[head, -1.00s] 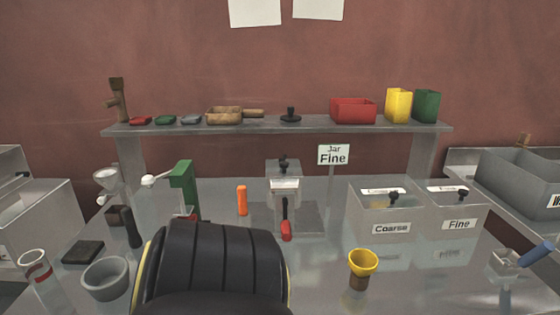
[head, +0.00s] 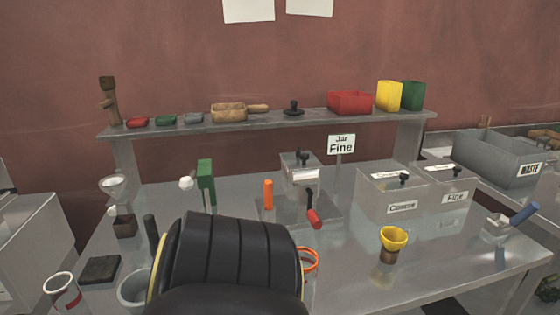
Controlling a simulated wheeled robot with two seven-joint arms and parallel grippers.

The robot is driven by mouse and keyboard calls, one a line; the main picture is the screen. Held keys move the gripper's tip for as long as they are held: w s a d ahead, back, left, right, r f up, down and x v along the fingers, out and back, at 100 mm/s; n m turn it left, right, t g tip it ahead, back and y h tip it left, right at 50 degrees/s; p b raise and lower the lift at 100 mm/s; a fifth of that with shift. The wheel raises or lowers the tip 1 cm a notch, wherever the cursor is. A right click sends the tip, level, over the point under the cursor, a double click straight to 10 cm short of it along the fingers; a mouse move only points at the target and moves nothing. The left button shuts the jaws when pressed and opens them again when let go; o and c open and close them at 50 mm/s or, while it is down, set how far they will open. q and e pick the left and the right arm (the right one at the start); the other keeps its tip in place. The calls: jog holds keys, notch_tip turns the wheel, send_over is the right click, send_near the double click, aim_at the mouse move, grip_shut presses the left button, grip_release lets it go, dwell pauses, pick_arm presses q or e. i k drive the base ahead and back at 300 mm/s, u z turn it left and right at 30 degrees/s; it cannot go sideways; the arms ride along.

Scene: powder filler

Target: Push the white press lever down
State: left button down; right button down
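The green press (head: 206,180) stands on the left half of the metal table. Its white lever knob (head: 187,183) shows just left of the green upright, near the top. The lever's rod is hardly visible from this angle. The lower part of the press is mostly hidden behind my black arm link with yellow edges, which fills the lower middle of the head view. Neither of my grippers can be seen, so I cannot tell where they are relative to the lever.
A grey bowl (head: 133,287) and an orange ring (head: 309,262) are partly hidden by my arm. A yellow funnel (head: 393,238) is farther right. A shelf (head: 290,123) spans the back.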

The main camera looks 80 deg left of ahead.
aim_at(187, 183)
jog(key=k, duration=1.15)
jog(key=u, duration=0.2)
